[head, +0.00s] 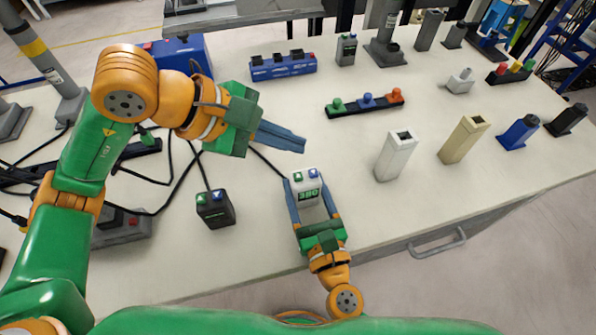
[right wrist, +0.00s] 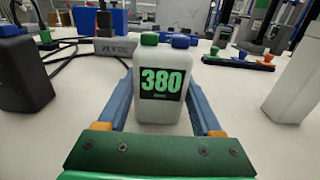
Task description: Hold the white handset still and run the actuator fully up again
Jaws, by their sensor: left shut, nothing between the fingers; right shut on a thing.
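The white handset (head: 307,188) stands upright near the front edge of the table, with a green and a blue button on top. In the right wrist view the handset (right wrist: 161,85) shows 380 in green on a dark display. My right gripper (head: 311,198) is shut on it, one finger along each side. My left gripper (head: 303,145) is shut and empty, above and behind the handset, apart from its buttons. Grey column actuators stand at the far left (head: 48,68) and at the back (head: 386,35); I cannot tell which one this handset drives.
A black handset (head: 215,209) stands to the left, among dark cables. A white block (head: 396,156) and a beige block (head: 464,139) stand to the right. A button strip (head: 366,104) and a blue box (head: 283,66) lie behind. The tabletop between handset and white block is clear.

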